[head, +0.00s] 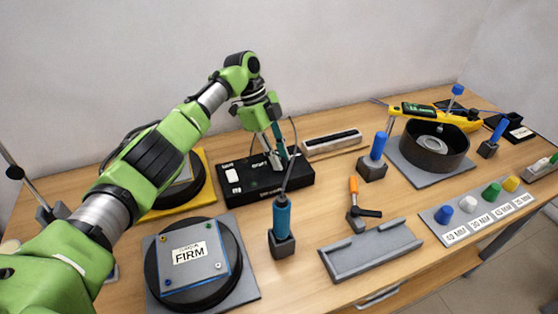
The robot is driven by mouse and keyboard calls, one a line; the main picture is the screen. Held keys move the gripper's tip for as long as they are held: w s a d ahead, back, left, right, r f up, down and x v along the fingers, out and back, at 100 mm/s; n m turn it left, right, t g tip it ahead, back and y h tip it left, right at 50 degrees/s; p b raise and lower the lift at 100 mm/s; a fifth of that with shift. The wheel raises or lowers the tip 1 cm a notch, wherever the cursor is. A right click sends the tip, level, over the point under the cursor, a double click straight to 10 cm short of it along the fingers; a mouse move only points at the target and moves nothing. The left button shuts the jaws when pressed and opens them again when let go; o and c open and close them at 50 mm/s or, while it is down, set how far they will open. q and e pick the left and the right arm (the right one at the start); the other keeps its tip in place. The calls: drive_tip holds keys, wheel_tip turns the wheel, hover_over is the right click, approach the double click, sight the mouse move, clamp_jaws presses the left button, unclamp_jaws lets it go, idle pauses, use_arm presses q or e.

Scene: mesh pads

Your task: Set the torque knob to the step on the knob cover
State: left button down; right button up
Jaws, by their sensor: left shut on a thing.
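My left gripper (274,163) reaches over the black box (237,188) from above, with its fingertips at the top of the box. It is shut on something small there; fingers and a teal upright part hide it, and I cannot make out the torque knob. The box has a white label and small white print. A square cover plate (207,272) with corner screws lies on a round black pad at the front left. Its white label reads FIRM, with a smaller line above that I cannot read. My right gripper is not in view.
A blue-handled tool (281,218) with a cable stands in a dark holder before the box. A grey tray (370,249), an orange-handled tool (354,190), a black ring-shaped drum (433,155) and a strip of coloured knobs (470,226) are to the right.

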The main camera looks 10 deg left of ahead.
use_arm(q)
drive_tip(key=shift+r, duration=0.1)
drive_tip(key=shift+w, duration=0.1)
idle(0.3)
drive_tip(key=c, duration=1.8)
unclamp_jaws()
drive_tip(key=v, duration=1.2)
drive_tip(key=shift+d+r, duration=0.1)
